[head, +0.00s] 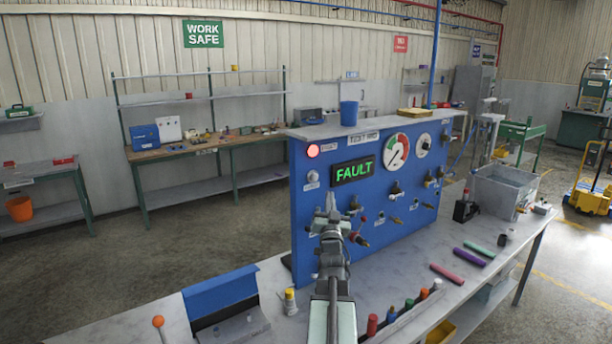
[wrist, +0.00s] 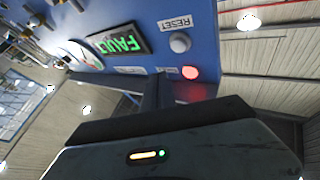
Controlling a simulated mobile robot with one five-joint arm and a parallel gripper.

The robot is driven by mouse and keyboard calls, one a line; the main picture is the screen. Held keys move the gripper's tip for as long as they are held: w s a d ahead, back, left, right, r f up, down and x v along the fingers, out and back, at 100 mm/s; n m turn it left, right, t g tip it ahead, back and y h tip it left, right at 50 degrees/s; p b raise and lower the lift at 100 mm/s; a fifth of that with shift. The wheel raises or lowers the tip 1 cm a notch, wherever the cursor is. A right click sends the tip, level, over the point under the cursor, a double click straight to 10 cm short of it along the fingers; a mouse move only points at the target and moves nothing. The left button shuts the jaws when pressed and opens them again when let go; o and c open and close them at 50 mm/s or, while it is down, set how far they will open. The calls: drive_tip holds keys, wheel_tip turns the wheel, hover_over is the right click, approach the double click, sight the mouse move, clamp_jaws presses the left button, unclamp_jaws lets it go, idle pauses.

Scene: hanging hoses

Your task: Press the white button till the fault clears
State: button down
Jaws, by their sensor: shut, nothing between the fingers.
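The white button (head: 313,178) is a small round pale knob on the upper left of the blue panel (head: 312,215). In the wrist view the white button (wrist: 180,42) appears beside a RESET label, and the picture is upside down. The display (head: 354,171) reads FAULT in green. A red lamp (head: 313,150) glows above the button. My gripper (head: 330,203) is shut and empty, in front of the panel, below and right of the button in the head view. In the wrist view its dark fingers (wrist: 158,93) point toward the panel, apart from the button in the picture.
The panel stands on a grey bench (head: 405,258). It carries gauges (head: 396,151) and several valves and fittings to the right of the display. A blue cup (head: 348,113) stands on its top shelf.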

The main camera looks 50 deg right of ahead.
sight(315, 178)
drive_tip(key=shift+s+d+r+h, duration=0.35)
drive_tip(key=shift+s+r, duration=0.25)
drive_tip(key=shift+s, duration=0.15)
drive_tip(key=shift+s+d+r+h, duration=0.2)
drive_tip(key=shift+s+r+h, duration=0.15)
drive_tip(key=shift+s+r, duration=0.3)
drive_tip(key=w+d, duration=0.2)
drive_tip(key=w, duration=0.6)
drive_tip(key=shift+w+d, duration=0.25)
drive_tip(key=shift+d, duration=0.15)
drive_tip(key=shift+w, duration=0.1)
idle(0.7)
drive_tip(key=shift+w+d, duration=0.15)
drive_tip(key=shift+w, duration=0.2)
drive_tip(key=shift+w+d, duration=0.15)
drive_tip(key=shift+w, duration=0.3)
idle(0.6)
idle(0.9)
drive_tip(key=shift+s+a+f, duration=0.1)
drive_tip(key=shift+s+a, duration=0.2)
drive_tip(key=shift+s, duration=0.55)
